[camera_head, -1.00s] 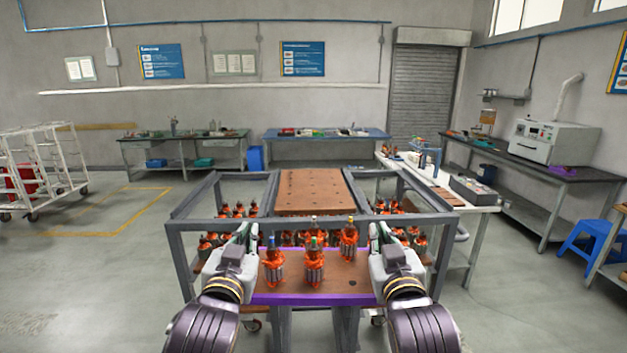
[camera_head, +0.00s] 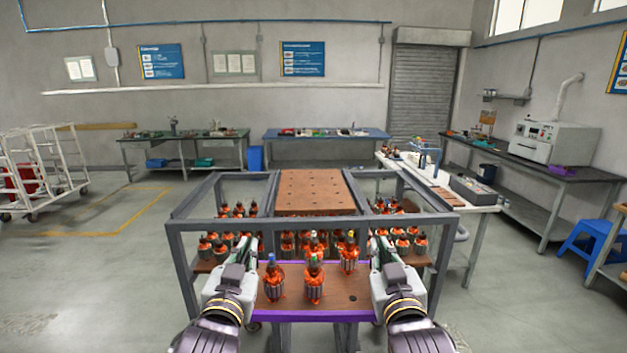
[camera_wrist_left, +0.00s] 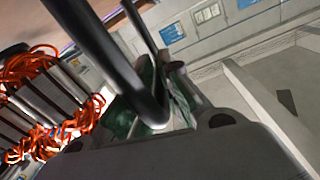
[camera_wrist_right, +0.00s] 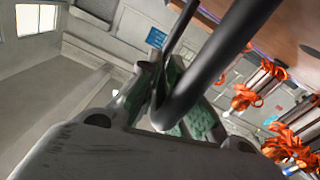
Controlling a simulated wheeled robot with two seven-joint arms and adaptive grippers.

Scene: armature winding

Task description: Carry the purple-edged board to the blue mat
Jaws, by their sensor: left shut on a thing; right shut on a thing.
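The purple-edged board (camera_head: 335,304) is brown, with a purple front edge, and lies between my two grippers at the front of a grey frame rack. Several orange-wound armatures (camera_head: 314,283) stand upright on it. My left gripper (camera_head: 258,246) is shut at its left side, and a dark bar (camera_wrist_left: 100,60) crosses its jaws in the left wrist view. My right gripper (camera_head: 376,246) is shut at its right side, with a similar dark bar (camera_wrist_right: 215,65) in the right wrist view. I cannot pick out the blue mat for certain; a bench with a blue top (camera_head: 325,136) stands at the back wall.
The grey rack (camera_head: 185,236) is directly ahead and holds several more armatures and a brown perforated panel (camera_head: 316,190). A white bench (camera_head: 468,207) stands to its right, with a blue stool (camera_head: 588,240) farther right. Floor is open to the left, before a white cart (camera_head: 45,170).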

